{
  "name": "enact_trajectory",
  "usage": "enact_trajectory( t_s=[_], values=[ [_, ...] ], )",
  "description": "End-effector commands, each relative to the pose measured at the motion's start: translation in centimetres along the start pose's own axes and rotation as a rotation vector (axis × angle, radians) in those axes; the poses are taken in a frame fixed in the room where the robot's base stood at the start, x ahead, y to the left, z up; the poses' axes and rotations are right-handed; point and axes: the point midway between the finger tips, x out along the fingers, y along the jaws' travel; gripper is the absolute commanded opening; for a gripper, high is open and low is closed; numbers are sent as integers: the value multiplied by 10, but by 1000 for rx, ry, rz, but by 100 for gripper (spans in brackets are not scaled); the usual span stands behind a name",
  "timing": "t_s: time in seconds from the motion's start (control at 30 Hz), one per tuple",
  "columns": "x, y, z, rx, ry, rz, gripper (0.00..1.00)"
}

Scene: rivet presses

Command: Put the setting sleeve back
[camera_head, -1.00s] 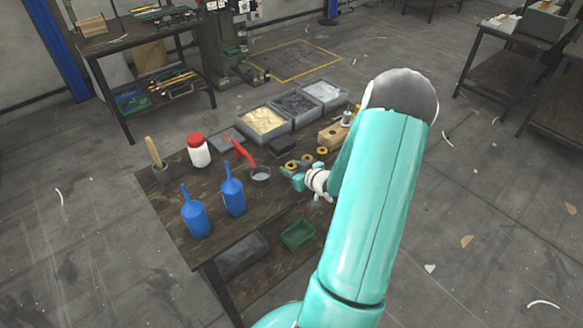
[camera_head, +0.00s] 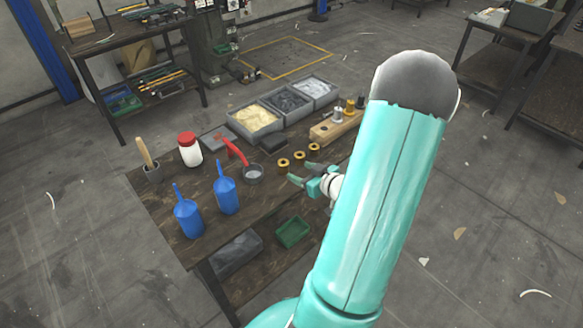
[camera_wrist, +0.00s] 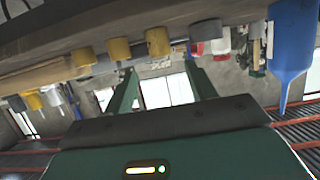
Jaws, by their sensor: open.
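Three short brass-coloured rings (camera_head: 299,155) stand in a row on the dark wooden table; in the wrist view they show as yellow cylinders (camera_wrist: 118,48) near the fingers. Behind them a wooden block (camera_head: 323,133) holds a silver cylinder (camera_head: 338,115), a brass one (camera_head: 350,107) and a darker one (camera_head: 361,102). I cannot tell which piece is the setting sleeve. My gripper (camera_head: 304,174) is open and empty, just in front of the rings. The wrist view is upside down, with both fingers (camera_wrist: 163,75) spread and nothing between them.
Grey bins (camera_head: 256,125) line the back. A green tray (camera_head: 293,232) lies below.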

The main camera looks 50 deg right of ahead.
Motion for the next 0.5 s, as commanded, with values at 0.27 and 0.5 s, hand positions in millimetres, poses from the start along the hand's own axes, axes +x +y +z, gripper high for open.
enact_trajectory(
  t_s=[0.27,0.5],
  values=[
    [-25,0,0,1,0,-1,56],
    [-19,-2,-9,-30,-29,12,56]
  ],
)
